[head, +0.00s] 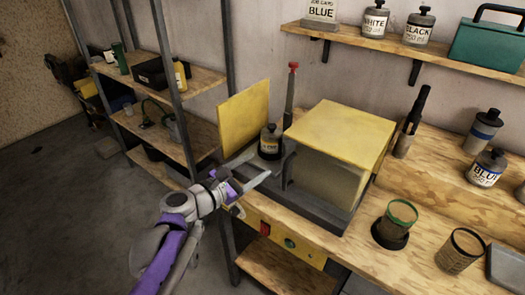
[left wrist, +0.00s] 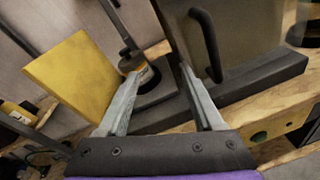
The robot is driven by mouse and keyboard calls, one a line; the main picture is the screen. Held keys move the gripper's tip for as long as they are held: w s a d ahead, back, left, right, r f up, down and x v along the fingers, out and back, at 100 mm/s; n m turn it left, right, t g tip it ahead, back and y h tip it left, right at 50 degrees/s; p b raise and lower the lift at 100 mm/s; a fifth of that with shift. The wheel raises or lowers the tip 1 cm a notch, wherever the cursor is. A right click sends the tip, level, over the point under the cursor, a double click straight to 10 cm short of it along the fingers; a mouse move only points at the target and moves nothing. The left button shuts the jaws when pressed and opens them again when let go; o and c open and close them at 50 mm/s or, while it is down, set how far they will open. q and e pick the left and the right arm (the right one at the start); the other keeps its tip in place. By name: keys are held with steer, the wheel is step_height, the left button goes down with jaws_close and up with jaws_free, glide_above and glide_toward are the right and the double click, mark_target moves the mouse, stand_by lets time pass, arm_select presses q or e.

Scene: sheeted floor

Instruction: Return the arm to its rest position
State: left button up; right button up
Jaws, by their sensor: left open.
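My left gripper (head: 259,167) reaches in from the left with its fingers spread and nothing between them. In the left wrist view the open fingers (left wrist: 161,74) point toward the machine. A dark can with a pale label (head: 270,143) stands upright on the machine's grey base, just beyond the fingertips. The can shows partly in the left wrist view (left wrist: 147,76), behind the left finger. The yellow machine (head: 345,130) has a yellow panel (head: 244,115) standing open on its left. My right gripper is not in view.
A red-topped lever (head: 291,92) stands behind the can. A green-rimmed cup (head: 402,213), a second cup (head: 461,250) and a BLUE can (head: 486,168) are on the wooden bench right of the machine. Metal-framed shelves (head: 177,90) stand left of it.

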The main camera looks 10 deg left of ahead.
arm_select(q)
steer(key=s+d+f+m+g+p, duration=0.2)
steer(key=s+d+f+m+g, duration=0.1)
steer(key=s+m, duration=0.3)
steer(key=s+d+f+m+g+p, duration=0.1)
steer(key=s+d+f+m+g, duration=0.2)
steer(key=s+m, duration=0.35)
steer(key=s+a+f+m+g+y+p, duration=0.1)
steer(key=s+a+f+m+y, duration=0.2)
steer(key=s+m, duration=0.3)
steer(key=s+a+f+m+g+y+p, duration=0.2)
steer(key=s+a+f+m+y, duration=0.1)
steer(key=s+m, duration=0.3)
steer(key=shift+a+f+m+y, duration=0.4)
steer(key=shift+a+m+y, duration=0.2)
steer(key=shift+a+m, duration=0.35)
